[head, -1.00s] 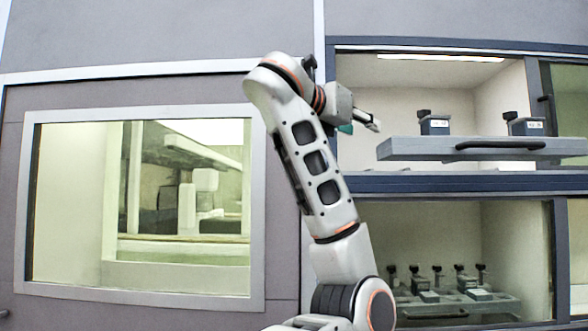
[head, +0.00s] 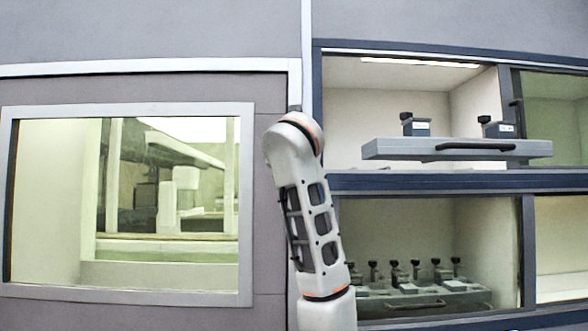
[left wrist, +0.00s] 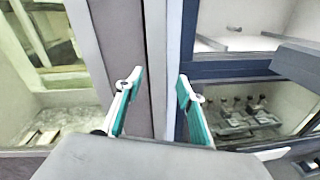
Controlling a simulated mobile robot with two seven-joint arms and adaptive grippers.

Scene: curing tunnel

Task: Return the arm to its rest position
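My left arm (head: 310,215) rises from the bottom middle of the head view, its upper links upright in front of the seam between the window wall and the cabinet. Its wrist and gripper are hidden in the head view. In the left wrist view, my left gripper (left wrist: 158,84) is open, with its two green-padded fingers apart and nothing between them. It faces the upright seam beside the dark blue cabinet frame and appears to touch nothing. My right gripper shows in neither view.
At right, a grey tray (head: 400,149) with two dark-knobbed blocks juts from the upper bay. A lower tray (head: 440,300) with several knobbed fixtures sits in the lower bay. A framed window (head: 246,200) is at left. Bare wall separates window and cabinet.

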